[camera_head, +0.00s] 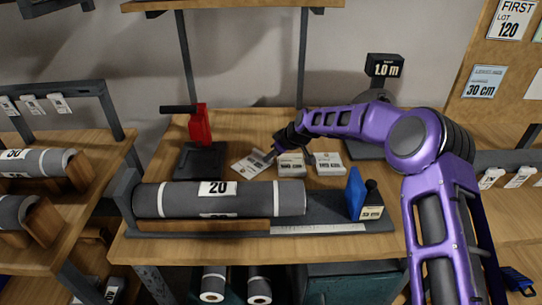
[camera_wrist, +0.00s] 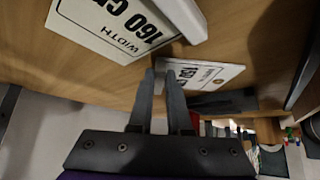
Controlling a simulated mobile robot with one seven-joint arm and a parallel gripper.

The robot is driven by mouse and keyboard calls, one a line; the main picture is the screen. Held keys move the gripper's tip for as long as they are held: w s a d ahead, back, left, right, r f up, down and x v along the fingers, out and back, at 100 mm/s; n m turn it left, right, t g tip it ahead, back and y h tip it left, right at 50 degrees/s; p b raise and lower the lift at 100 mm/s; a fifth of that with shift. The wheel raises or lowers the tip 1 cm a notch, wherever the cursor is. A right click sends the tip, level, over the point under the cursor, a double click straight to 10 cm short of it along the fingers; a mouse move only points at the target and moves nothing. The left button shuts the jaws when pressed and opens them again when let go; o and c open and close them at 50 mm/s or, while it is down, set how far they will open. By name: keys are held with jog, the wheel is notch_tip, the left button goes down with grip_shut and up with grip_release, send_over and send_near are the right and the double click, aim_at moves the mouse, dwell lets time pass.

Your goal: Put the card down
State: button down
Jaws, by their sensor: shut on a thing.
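My gripper (camera_head: 274,153) is over the middle of the bench, pointing down and left. It is shut on a white card (camera_head: 252,162) with dark print. The card lies tilted at the fingertips, close to the bench top; I cannot tell whether it touches the wood. In the wrist view my two fingers (camera_wrist: 167,78) meet a white card (camera_wrist: 215,74) printed "150", partly hidden by the fingers. A larger-looking card (camera_wrist: 105,38) reading "WIDTH 160 CM" shows beside it.
Card holders (camera_head: 291,164) and (camera_head: 329,165) stand right of the held card. A grey roll (camera_head: 165,200) marked 20 lies in front. A black 1.0 m display (camera_head: 384,68) stands behind.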

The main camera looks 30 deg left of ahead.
jog(key=c, duration=0.9)
grip_release()
jog(key=shift+o, duration=0.2)
jog(key=shift+r+p, duration=0.3)
jog(key=shift+p, duration=0.05)
jog(key=v, duration=1.1)
jog(key=shift+d+r, duration=0.2)
jog(key=shift+d, duration=0.1)
jog(key=shift+r, duration=0.1)
